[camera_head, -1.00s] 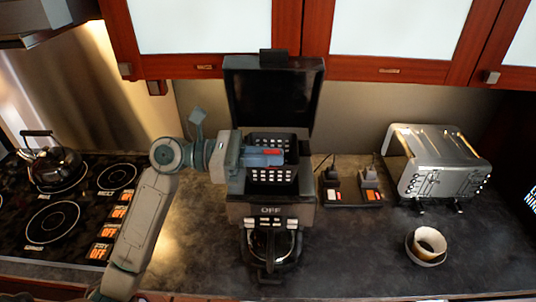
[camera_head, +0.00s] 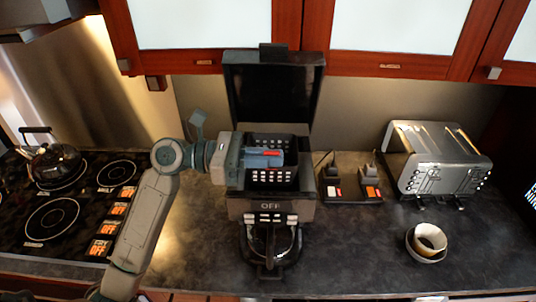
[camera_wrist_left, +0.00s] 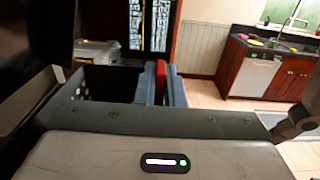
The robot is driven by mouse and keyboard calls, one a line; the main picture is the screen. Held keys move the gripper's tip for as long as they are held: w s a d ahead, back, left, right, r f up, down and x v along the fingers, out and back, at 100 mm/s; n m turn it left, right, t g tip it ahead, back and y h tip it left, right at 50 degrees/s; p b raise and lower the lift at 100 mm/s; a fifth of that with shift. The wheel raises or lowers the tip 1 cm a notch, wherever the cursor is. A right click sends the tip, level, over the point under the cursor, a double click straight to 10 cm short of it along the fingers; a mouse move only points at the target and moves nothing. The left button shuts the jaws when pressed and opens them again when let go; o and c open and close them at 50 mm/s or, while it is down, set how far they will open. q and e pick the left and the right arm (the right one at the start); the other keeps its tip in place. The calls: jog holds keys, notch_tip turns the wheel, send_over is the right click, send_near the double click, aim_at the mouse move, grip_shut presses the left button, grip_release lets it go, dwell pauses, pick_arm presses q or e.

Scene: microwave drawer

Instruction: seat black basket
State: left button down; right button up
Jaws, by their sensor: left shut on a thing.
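The black basket (camera_head: 281,181) is a perforated holder in the open top of the coffee maker (camera_head: 271,209). The coffee maker's lid (camera_head: 274,95) stands up behind it. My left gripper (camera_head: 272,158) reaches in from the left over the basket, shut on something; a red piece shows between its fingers. In the left wrist view, the fingers (camera_wrist_left: 161,84) are closed around the red piece, with the dark basket wall (camera_wrist_left: 108,83) beside them. I cannot tell whether the basket rests fully down. My right gripper is not in view.
A glass pot (camera_head: 270,243) sits in the coffee maker's lower front. A kettle (camera_head: 52,163) is on the stove at left.

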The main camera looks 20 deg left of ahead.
aim_at(296, 172)
pick_arm(q)
jog(key=shift+f+b, duration=0.75)
jog(key=shift+f, duration=1.2)
jog(key=c, duration=1.5)
grip_release()
jog(key=shift+o, duration=0.2)
